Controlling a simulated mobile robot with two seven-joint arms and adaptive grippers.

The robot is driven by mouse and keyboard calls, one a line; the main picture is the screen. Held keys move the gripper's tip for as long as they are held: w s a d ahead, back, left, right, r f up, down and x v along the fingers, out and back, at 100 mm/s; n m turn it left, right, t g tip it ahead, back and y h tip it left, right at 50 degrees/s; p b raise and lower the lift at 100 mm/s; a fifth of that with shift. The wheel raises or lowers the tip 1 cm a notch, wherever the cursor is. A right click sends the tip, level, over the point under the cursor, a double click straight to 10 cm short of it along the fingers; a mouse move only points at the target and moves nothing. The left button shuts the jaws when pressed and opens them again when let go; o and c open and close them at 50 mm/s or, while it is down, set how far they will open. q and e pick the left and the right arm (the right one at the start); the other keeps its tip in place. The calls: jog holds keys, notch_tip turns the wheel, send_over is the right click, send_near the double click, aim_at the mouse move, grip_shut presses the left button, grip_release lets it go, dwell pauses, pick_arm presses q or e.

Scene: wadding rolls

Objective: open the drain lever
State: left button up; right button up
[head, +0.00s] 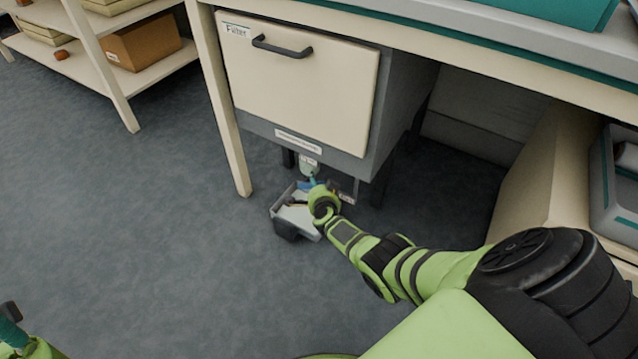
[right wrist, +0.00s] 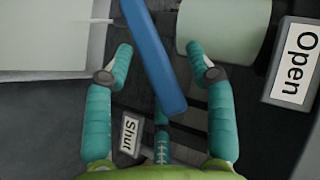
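The drain lever is a long blue bar (right wrist: 158,60) in the right wrist view, running down from the top edge. A pale green rounded part (right wrist: 222,30) is right of it. An "Open" label (right wrist: 293,62) is at right and a "Shut" label (right wrist: 129,134) at lower left, nearer the lever's free end. My right gripper (right wrist: 158,50) is open, its teal fingers apart on either side of the lever with gaps visible. In the head view the right gripper (head: 314,184) is below the filter cabinet, partly hidden by its own wrist. Part of my left gripper (head: 11,325) shows at lower left.
The cream filter cabinet (head: 300,95) with a dark handle (head: 282,47) hangs above. A grey tray (head: 283,212) sits on the floor beneath it. Table legs (head: 222,120) and a wooden side unit (head: 535,180) flank the space. Open floor lies at left.

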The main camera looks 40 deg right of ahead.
jog(key=shift+s+a, duration=0.1)
jog(key=s+a, duration=0.6)
jog(key=s, duration=0.5)
jog(key=shift+s+r, duration=0.2)
jog(key=shift+r, duration=0.05)
